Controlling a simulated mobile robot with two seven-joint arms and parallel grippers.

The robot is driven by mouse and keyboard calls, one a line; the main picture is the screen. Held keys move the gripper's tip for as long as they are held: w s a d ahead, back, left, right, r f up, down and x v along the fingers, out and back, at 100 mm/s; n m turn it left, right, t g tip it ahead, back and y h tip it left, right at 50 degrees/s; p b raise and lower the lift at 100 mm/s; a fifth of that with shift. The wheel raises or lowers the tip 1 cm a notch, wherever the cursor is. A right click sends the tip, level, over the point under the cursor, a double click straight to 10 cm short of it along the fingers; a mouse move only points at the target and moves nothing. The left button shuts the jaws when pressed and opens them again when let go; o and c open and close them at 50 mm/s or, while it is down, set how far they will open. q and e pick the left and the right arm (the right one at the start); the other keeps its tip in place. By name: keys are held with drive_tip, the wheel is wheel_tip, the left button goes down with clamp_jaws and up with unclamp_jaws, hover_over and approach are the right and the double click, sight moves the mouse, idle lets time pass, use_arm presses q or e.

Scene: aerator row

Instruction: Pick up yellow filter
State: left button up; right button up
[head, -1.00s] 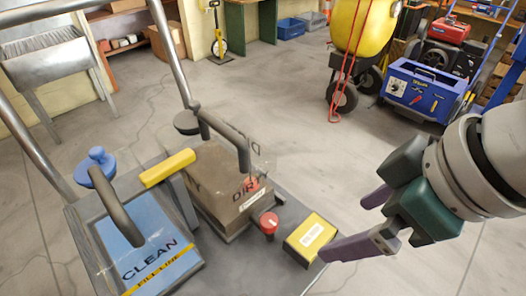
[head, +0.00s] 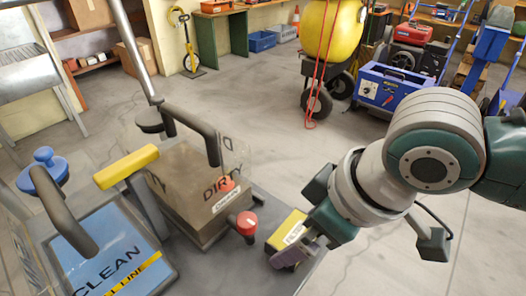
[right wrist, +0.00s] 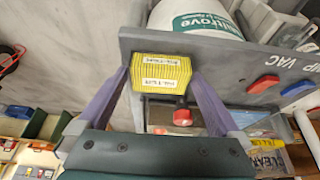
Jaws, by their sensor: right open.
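The yellow filter (head: 284,229) is a small box with a white label, at the right front corner of the grey machine deck. In the right wrist view the yellow filter (right wrist: 161,84) shows its ribbed face and two white labels. My right gripper (head: 290,252) is at the filter and partly hides it in the head view. In the right wrist view the purple fingers of my right gripper (right wrist: 160,76) are open, one on each side of the filter. Whether they touch it I cannot tell. My left gripper is not in view.
A red knob (head: 247,222) stands close left of the filter. Behind it is the brownish DIRTY tank (head: 195,190) with a dark handle; the blue CLEAN tank (head: 105,250) is further left. A yellow bar (head: 126,166) lies between. The floor to the right is open.

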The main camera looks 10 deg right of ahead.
drive_tip(key=c, duration=1)
drive_tip(key=shift+r, duration=0.2)
